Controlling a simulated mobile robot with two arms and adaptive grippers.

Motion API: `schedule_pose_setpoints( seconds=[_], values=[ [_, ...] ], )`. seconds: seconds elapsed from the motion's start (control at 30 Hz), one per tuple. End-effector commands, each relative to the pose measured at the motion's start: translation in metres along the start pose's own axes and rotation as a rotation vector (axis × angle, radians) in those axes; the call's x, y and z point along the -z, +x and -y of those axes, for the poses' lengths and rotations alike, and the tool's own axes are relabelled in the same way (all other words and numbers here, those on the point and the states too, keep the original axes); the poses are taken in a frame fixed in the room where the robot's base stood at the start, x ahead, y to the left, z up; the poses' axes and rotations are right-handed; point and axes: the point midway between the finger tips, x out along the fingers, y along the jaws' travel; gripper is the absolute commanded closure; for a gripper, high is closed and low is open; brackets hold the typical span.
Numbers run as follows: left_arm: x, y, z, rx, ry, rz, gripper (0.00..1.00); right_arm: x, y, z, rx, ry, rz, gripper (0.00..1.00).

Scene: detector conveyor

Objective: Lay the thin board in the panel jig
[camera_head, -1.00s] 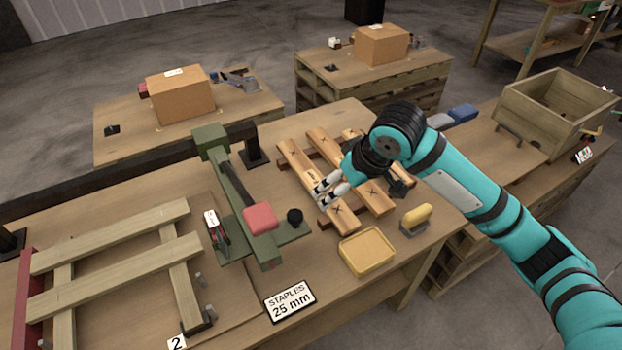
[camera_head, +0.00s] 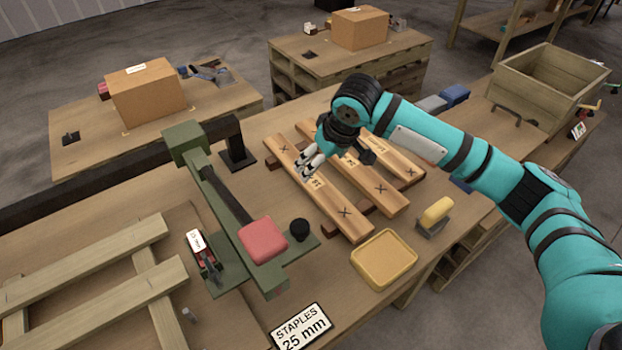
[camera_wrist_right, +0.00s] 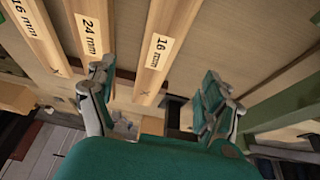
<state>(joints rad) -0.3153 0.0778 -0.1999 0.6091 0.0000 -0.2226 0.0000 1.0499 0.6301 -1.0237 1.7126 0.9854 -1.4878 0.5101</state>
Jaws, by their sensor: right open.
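Three wooden boards lie side by side on dark cross supports. In the right wrist view the right board (camera_wrist_right: 167,45) and the left board (camera_wrist_right: 38,38) read 16 mm, and the middle board (camera_wrist_right: 88,35) reads 24 mm. The right 16 mm board is the leftmost board (camera_head: 340,213) in the head view. My right gripper (camera_head: 305,166) is open above that board's far half. In the wrist view the board runs between its spread fingers (camera_wrist_right: 156,92); contact cannot be told. The slatted wooden frame, apparently the panel jig (camera_head: 90,308), is cut off at lower left. My left gripper is out of view.
A green press with a red pad (camera_head: 263,240) stands between frame and boards. A yellow tray (camera_head: 384,259), a yellow-handled tool (camera_head: 435,216) and a staples sign (camera_head: 301,325) are near the front edge. A wooden crate (camera_head: 548,88) stands at right.

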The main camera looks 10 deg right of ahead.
Motion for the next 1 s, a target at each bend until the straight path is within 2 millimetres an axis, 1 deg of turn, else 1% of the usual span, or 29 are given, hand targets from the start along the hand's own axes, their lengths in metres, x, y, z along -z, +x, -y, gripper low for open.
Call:
schedule_pose_setpoints(
  seconds=[0.03,0.13,0.2,0.33,0.43,0.6,0.7,0.8,0.97,1.0],
  values=[
    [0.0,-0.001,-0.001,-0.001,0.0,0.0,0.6,0.0,0.011,0.0,-0.001,0.001,0.003,0.15],
    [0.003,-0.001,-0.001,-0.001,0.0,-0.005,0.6,0.0,0.026,0.001,0.0,-0.001,0.001,0.15],
    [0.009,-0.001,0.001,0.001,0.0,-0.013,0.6,0.0,0.033,0.0,0.0,-0.001,0.001,0.15],
    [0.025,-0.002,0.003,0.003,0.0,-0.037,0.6,0.0,0.04,0.0,-0.001,-0.001,0.0,0.15],
    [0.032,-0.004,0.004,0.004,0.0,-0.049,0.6,0.001,0.05,-0.001,-0.001,0.0,0.001,0.15],
    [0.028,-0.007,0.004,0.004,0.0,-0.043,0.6,0.002,0.076,-0.002,-0.001,-0.001,0.002,0.15],
    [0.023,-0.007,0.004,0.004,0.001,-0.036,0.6,0.003,0.086,-0.001,0.0,-0.001,0.0,0.15],
    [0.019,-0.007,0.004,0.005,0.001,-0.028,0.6,0.003,0.09,-0.001,0.0,-0.002,-0.002,0.15],
    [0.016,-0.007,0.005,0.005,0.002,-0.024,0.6,0.003,0.09,-0.002,-0.001,-0.002,-0.002,0.15],
    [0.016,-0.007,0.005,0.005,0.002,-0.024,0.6,0.003,0.09,-0.002,-0.001,-0.002,-0.001,0.18]
  ],
)
